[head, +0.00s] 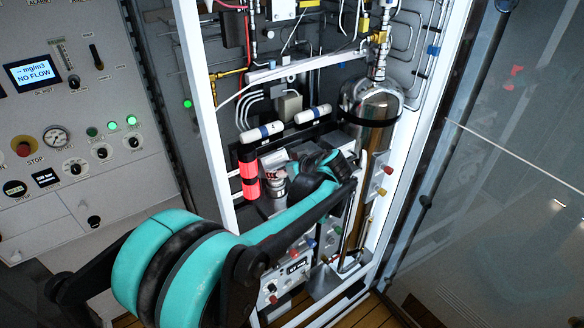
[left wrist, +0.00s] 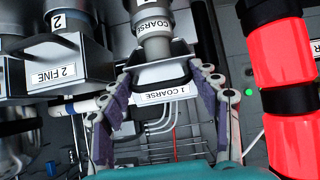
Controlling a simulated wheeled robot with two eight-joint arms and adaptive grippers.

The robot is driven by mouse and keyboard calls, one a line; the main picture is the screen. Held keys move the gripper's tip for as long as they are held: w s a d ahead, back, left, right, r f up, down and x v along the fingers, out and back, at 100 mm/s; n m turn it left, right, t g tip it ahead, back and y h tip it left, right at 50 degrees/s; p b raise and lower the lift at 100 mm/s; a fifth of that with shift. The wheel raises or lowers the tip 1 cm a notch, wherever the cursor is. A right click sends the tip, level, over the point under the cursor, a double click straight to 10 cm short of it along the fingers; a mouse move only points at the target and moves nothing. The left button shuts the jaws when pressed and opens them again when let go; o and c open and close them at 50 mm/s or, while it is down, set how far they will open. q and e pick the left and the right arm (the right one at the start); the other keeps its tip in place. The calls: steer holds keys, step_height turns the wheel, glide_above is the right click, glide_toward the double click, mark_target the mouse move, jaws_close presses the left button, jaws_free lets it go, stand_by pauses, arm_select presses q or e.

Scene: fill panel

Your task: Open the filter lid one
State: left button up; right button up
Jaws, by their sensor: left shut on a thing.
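The filter one lid (left wrist: 160,76) is a grey block with a dark-edged front and a white "1 COARSE" label, under a round grey body also marked COARSE (left wrist: 152,27). My left gripper (left wrist: 160,98) has one purple-padded finger on each side of this lid and is shut on it. The lid looks closed against the body. In the head view my left arm reaches into the white-framed cabinet and hides most of the gripper and lid. My right gripper is not in view.
A second filter labelled "2 FINE" (left wrist: 67,73) sits close on the left in the wrist view. A red and black cylinder (head: 249,174) stands beside the filters. A shiny metal vessel (head: 370,103) and the white cabinet frame (head: 196,60) bound the space.

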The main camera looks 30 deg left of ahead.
mark_target(274, 156)
arm_select(q)
steer(key=a+r+h+p, duration=0.1)
steer(key=w+a+r+g+h+p, duration=0.1)
steer(key=a+r+h+p, duration=0.1)
steer(key=shift+w+h+p, duration=0.2)
steer(key=shift+h+p, duration=0.1)
steer(key=a+h, duration=0.1)
steer(key=w+a+g+h+p, duration=0.1)
steer(key=a, duration=0.1)
steer(key=a+r+g+h+p, duration=0.1)
steer(key=h, duration=0.1)
steer(key=shift+w+a+r, duration=0.1)
steer(key=shift+w+a, duration=0.1)
steer(key=shift+w, duration=0.2)
steer(key=shift+w+a+h+p, duration=0.1)
steer(key=shift+a+h+p, duration=0.25)
steer(key=shift+h, duration=0.05)
steer(key=shift+w+a, duration=0.2)
steer(key=shift+a, duration=0.25)
steer(key=shift+w+a, duration=0.2)
steer(key=shift+a, duration=0.25)
steer(key=shift+w+a+f, duration=0.2)
steer(key=shift+a, duration=0.3)
